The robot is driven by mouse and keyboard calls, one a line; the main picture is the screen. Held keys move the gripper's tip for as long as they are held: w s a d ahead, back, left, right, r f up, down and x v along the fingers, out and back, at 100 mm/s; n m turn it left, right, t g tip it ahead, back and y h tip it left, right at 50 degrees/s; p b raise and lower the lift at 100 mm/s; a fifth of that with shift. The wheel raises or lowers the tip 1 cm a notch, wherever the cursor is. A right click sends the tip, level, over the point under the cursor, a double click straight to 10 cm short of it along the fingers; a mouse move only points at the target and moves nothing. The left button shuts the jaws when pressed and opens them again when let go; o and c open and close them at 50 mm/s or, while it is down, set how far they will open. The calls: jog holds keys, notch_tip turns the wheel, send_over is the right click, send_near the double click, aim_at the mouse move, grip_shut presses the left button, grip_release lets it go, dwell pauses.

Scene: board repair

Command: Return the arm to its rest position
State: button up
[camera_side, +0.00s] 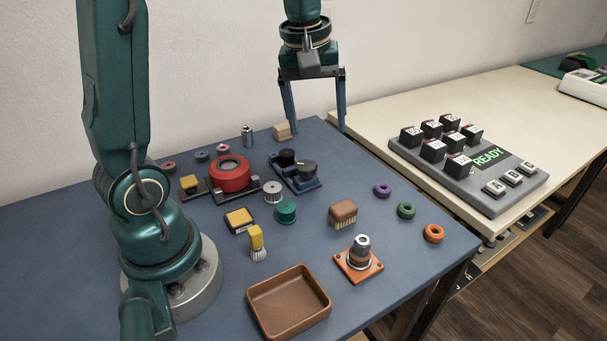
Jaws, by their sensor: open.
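My gripper (317,116) hangs at the top middle, above the back edge of the blue work table (60,260). Its two blue fingers point down and stand wide apart. Nothing shows between them. My green arm stands at the left on a round grey base, and part of it runs out of the top of the picture.
A red round part (230,173), an orange square plate with a cylinder (359,262), a brown empty tray (289,303), a brush (257,243) and coloured rings (406,210) lie on the table. A grey keypad box (470,165) reading READY stands on the cream table (385,115).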

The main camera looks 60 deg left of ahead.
jog(key=s+d+m+t, duration=0.3)
jog(key=s+d+m, duration=0.5)
jog(key=s+m, duration=0.3)
jog(key=shift+s+d+f+h, duration=0.2)
jog(key=shift+s+f+h, duration=0.15)
jog(key=shift+s, duration=0.4)
